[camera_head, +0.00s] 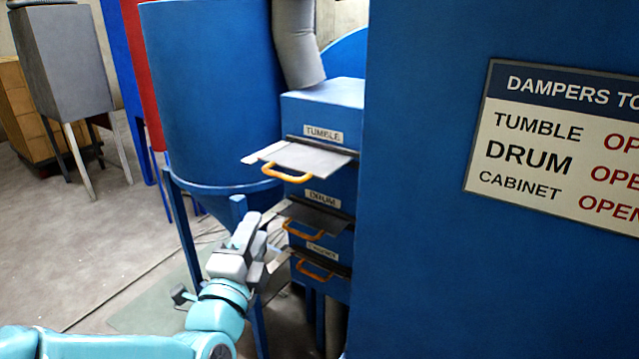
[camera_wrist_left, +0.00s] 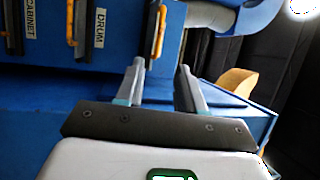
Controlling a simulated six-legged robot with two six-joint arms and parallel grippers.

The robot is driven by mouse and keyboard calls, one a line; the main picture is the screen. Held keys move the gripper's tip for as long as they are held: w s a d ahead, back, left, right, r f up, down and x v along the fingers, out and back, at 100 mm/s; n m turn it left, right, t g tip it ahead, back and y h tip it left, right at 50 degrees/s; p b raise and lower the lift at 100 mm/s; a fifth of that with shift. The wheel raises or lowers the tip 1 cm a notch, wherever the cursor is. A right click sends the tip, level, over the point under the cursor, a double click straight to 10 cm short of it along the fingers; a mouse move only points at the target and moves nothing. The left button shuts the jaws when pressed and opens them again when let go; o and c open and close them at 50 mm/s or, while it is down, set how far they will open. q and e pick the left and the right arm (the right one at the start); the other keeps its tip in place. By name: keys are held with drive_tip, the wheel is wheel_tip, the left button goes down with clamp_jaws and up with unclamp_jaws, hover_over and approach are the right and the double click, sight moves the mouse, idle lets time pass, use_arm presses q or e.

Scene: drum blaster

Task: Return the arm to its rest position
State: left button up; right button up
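My left arm (camera_head: 215,315) comes in from the lower left, with its left gripper (camera_head: 268,248) raised in front of the damper box, left of the orange handles. In the left wrist view the two fingers of the left gripper (camera_wrist_left: 160,78) stand apart with nothing between them. The tumble damper (camera_head: 305,158) sticks out furthest. The drum damper (camera_head: 318,216) and cabinet damper (camera_head: 322,263) sit below it and stick out less. The gripper appears apart from the handles, though its fingertips are small in the head view. My right gripper is not in view.
A large blue cabinet wall (camera_head: 420,250) with a damper sign (camera_head: 560,140) fills the right side. A blue drum hopper (camera_head: 215,100) on legs stands behind the gripper. A grey cabinet (camera_head: 65,65) stands far left. The floor (camera_head: 80,240) at left is mostly clear.

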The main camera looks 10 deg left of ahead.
use_arm(q)
wheel_tip(320, 180, down, 18)
drive_tip(key=w+d+g+p, duration=0.1)
drive_tip(key=g+p, duration=0.3)
drive_tip(key=g, duration=0.1)
drive_tip(key=s+d+f+n+g+h+p, duration=0.1)
drive_tip(key=s+d+f+g, duration=0.15)
drive_tip(key=f, duration=0.35)
drive_tip(key=s+d+f+n+g+h, duration=0.1)
drive_tip(key=s+f+n+g, duration=0.15)
drive_tip(key=f, duration=0.45)
drive_tip(key=s+d+f+n+g+h, duration=0.1)
drive_tip(key=s+d+f+n+g, duration=0.2)
drive_tip(key=s+n, duration=0.4)
drive_tip(key=s+d+f+n+g+h, duration=0.2)
drive_tip(key=s+f+n+g, duration=0.4)
drive_tip(key=s, duration=0.6)
drive_tip(key=shift+s+d+f+n+g+p, duration=0.25)
drive_tip(key=shift+d+f+n+p, duration=0.2)
drive_tip(key=shift+f+n, duration=0.5)
